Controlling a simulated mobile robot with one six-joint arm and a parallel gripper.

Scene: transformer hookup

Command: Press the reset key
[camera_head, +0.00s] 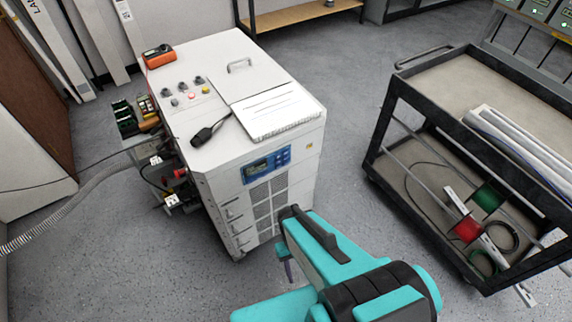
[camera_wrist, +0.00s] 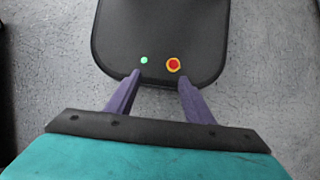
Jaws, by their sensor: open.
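The white cabinet (camera_head: 222,78) stands left of centre in the head view. Its front carries a blue control panel (camera_head: 266,165) with a small display and several keys. The reset key cannot be singled out at this size. My gripper (camera_wrist: 159,77) is open and empty in the wrist view, its two purple fingers apart. In the head view only a bit of purple shows beside my teal arm, low in front of the cabinet and apart from the panel. The wrist view shows floor and a dark part of my own base, not the panel.
On the cabinet top are a notepad (camera_head: 277,111), a black handheld device (camera_head: 211,129), an orange meter (camera_head: 159,56), a handle and several knobs. Wired parts (camera_head: 174,172) hang at its left side. A black cart (camera_head: 483,112) stands at right. Grey floor lies between.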

